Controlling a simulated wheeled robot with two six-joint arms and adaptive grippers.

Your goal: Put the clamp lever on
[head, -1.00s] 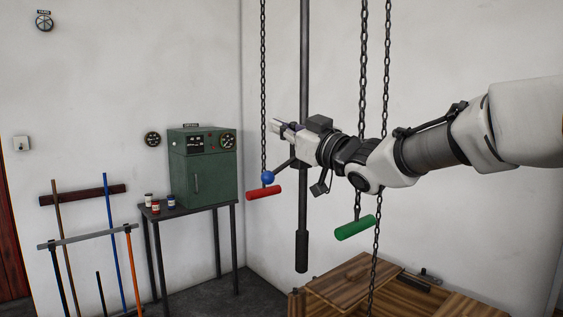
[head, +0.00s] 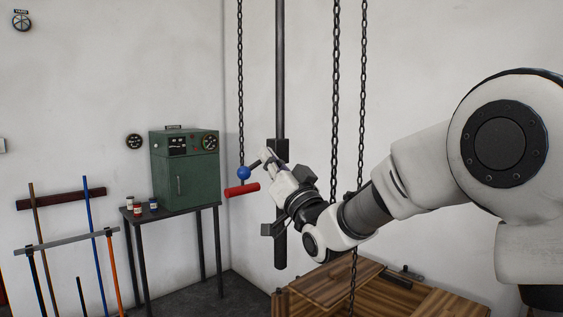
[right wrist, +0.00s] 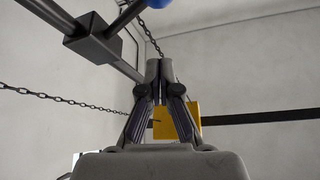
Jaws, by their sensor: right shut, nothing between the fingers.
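The clamp lever is a dark rod with a blue ball knob (head: 244,173). It slants down and left from a dark clamp block (head: 278,151) on the vertical bar (head: 281,80). In the right wrist view the block (right wrist: 92,40), rod and part of the blue knob (right wrist: 158,3) show at the top. My right gripper (head: 269,158) is close to the lever in the head view, its fingers shut and empty. In the right wrist view the fingertips (right wrist: 159,68) are together, with a visible gap to the lever. My left gripper is not in view.
Chains hang near the bar, one with a red handle (head: 242,189) just below the knob. A green cabinet (head: 185,172) stands on a dark table at left. A wooden bench (head: 420,300) is below right. A yellow piece (right wrist: 185,120) shows behind the fingers.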

